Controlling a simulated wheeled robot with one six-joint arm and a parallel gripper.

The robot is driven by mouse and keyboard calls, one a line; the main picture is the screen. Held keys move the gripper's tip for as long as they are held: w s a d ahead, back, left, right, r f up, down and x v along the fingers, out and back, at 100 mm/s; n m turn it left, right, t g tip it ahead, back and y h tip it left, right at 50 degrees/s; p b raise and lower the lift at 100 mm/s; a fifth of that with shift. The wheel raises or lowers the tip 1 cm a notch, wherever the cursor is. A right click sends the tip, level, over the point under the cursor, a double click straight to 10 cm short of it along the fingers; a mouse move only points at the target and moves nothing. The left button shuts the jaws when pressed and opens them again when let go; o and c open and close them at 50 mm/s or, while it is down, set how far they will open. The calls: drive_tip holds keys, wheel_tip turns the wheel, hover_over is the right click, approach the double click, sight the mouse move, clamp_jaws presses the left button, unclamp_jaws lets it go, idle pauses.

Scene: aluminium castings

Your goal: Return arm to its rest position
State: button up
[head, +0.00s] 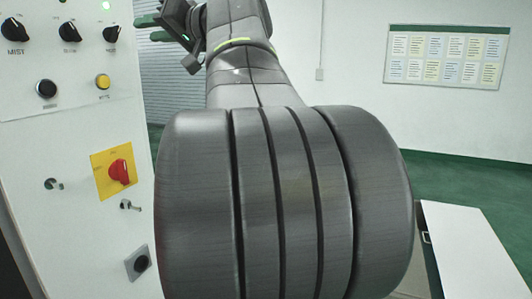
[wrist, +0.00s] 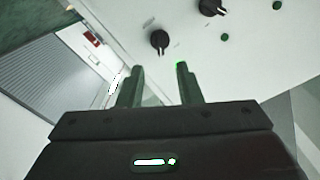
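My arm fills the middle of the head view, its large grey joint close to the camera. The arm runs up and away, and its far end leaves the top of the picture. My gripper (wrist: 156,68) shows in the wrist view with its two fingers apart and nothing between them. The fingers point toward the white control panel (wrist: 260,60), which carries black knobs. I cannot tell how far the fingertips are from the panel.
The control panel (head: 60,150) stands at the left in the head view, with knobs, buttons and a red rotary switch (head: 119,172) on a yellow plate. A white surface (head: 465,250) is at the lower right. A notice board (head: 445,57) hangs on the back wall. Green floor (head: 470,180) is open at right.

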sight(118, 33)
drive_tip(key=p+x, duration=0.3)
drive_tip(key=x, duration=0.5)
drive_tip(key=shift+w+a+r, duration=0.15)
drive_tip(key=shift+a, duration=0.2)
drive_tip(key=shift+w+a+f, duration=0.1)
drive_tip(key=shift+a+f, duration=0.1)
drive_tip(key=shift+f, duration=0.05)
drive_tip(key=shift+n+b, duration=0.35)
drive_tip(key=shift+n, duration=0.25)
drive_tip(key=shift+d+n, duration=0.2)
drive_tip(key=shift+n, duration=0.7)
drive_tip(key=shift+a+n+b, duration=0.1)
drive_tip(key=shift+n+b, duration=0.3)
drive_tip(key=shift+n, duration=1.2)
drive_tip(key=n, duration=0.5)
drive_tip(key=shift+r+n, duration=0.1)
drive_tip(key=shift+n, duration=0.2)
